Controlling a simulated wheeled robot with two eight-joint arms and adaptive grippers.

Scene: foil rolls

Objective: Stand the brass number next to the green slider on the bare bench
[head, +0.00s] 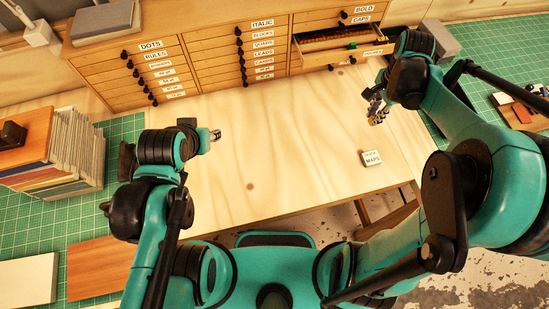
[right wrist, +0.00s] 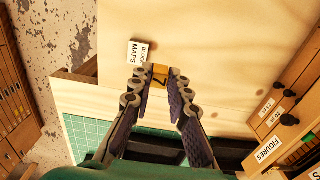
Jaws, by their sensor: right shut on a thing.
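My right gripper (head: 377,110) is over the right part of the bare bench (head: 290,140). In the right wrist view its fingers (right wrist: 160,76) are shut on a small brass number block (right wrist: 159,82) with a dark figure on its face. In the head view the brass block (head: 377,119) shows small at the fingertips; I cannot tell whether it touches the bench. A small green piece (head: 352,46), perhaps the green slider, lies in the open drawer (head: 330,40). My left gripper (head: 215,135) is over the left part of the bench, its opening too small to tell.
A white block marked MAPS (head: 371,158) lies on the bench near my right gripper; it also shows in the right wrist view (right wrist: 138,52). The drawer cabinet (head: 215,55) stands along the back. Stacked sheets (head: 75,145) stand at left. The middle of the bench is clear.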

